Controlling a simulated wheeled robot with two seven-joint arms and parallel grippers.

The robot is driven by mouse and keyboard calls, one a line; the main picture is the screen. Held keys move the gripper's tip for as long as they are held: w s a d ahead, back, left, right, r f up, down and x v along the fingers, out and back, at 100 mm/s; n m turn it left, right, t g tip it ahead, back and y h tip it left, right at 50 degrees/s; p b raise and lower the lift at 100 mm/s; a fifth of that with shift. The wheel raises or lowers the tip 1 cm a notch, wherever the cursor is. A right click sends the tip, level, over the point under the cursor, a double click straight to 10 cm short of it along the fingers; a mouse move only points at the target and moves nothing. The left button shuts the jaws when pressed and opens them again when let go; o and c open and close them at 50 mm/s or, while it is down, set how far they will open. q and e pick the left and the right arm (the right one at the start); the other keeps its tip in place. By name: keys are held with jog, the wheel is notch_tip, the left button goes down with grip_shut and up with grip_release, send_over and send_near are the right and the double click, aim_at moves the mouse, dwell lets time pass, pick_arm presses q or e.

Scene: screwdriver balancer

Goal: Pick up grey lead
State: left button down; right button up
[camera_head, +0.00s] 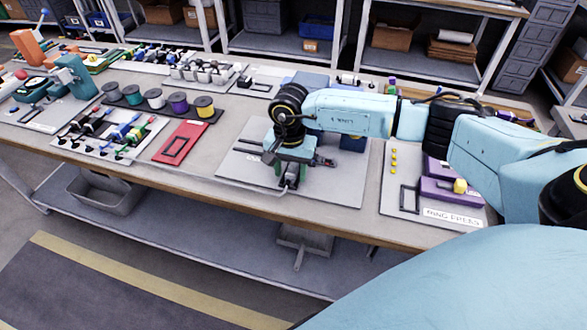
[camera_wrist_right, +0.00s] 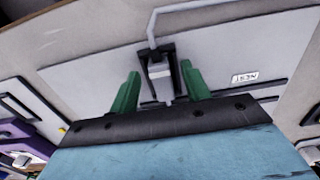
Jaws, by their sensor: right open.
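The grey lead (camera_wrist_right: 156,71) has a pale grey plug end in a dark holder, and its cable (camera_wrist_right: 152,25) bends away toward the table's edge. It also shows in the head view (camera_head: 291,176), partly hidden by my gripper. My right gripper (camera_wrist_right: 160,80) is open, its two green fingers on either side of the plug end with gaps showing. In the head view the right gripper (camera_head: 291,168) points down over the grey board (camera_head: 335,187). Whether the fingers are low enough to be level with the plug is hard to tell. My left gripper is out of view.
A red frame plate (camera_head: 181,142) and a row of several spools (camera_head: 154,98) stand left of the board. A board with purple blocks (camera_head: 451,191) lies to its right. The table's front edge (camera_head: 200,187) is close to the lead.

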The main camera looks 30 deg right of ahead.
jog(key=c, duration=1)
